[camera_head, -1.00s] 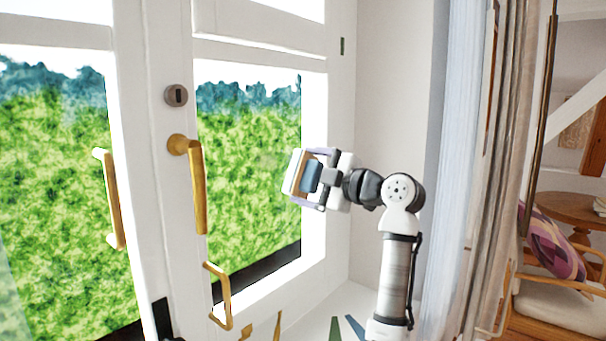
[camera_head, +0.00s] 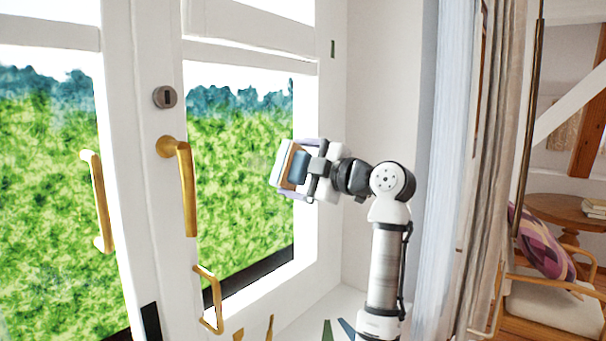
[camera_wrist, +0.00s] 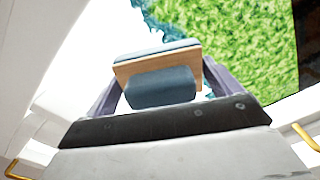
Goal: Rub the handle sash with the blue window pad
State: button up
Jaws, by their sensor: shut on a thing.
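The blue window pad (camera_wrist: 157,67) has a blue grip, a wooden board and a blue rubbing face. My gripper (camera_head: 300,168) is shut on the grip, which sits between its two purple fingers in the wrist view. In the head view the pad (camera_head: 285,167) is held before the right part of the window, its face turned left towards the glass. I cannot tell whether it touches. The handle sash (camera_head: 310,235) is white-framed with a large pane, and a brass lever handle (camera_head: 186,190) is on its left stile. A faint pale smudge (camera_head: 256,160) shows on the pane.
A round lock (camera_head: 165,97) sits above the lever. Brass pulls stand out at the left (camera_head: 98,203) and lower down (camera_head: 210,300). The white wall and curtain (camera_head: 450,180) are close on the right. A chair (camera_head: 555,300) stands beyond.

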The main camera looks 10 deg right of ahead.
aim_at(241, 175)
jog(key=shift+s+a, duration=0.5)
jog(key=shift+a, duration=0.1)
jog(key=shift+s+a+f+b, duration=0.1)
jog(key=shift+s+a+b, duration=1.65)
jog(key=shift+s+a, duration=0.2)
jog(key=shift+s+a+b, duration=0.9)
jog(key=shift+s+a, duration=0.75)
jog(key=shift+s, duration=0.1)
jog(key=v, duration=0.6)
jog(key=shift+b, duration=0.4)
jog(key=shift+v, duration=1.5)
jog(key=shift+w, duration=0.1)
